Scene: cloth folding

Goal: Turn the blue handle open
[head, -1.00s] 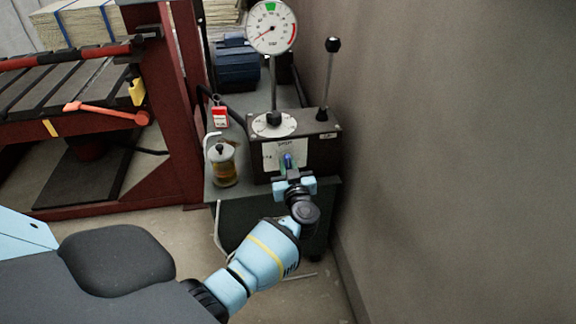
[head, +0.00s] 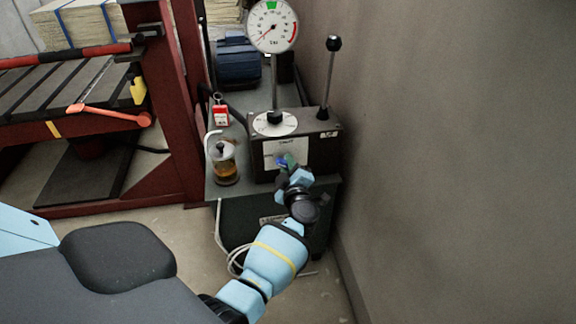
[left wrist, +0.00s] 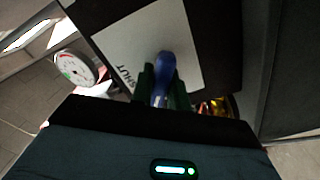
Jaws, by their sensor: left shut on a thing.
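The blue handle (head: 282,161) is on the white plate on the front of a dark box (head: 322,152). My left gripper (head: 288,166) is at the plate, rolled to a slant, with its fingers closed on the handle. In the left wrist view the blue handle (left wrist: 164,70) stands between the two dark fingers (left wrist: 162,92). The word SHUT is printed on the white plate (left wrist: 122,48) beside it. The fingers partly hide the handle in the head view. My right gripper is not in view.
A round gauge (head: 271,26) and a black-knobbed lever (head: 330,75) rise from the box. A grey wall (head: 450,150) is close on the right. A red-framed rack (head: 180,100) stands left.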

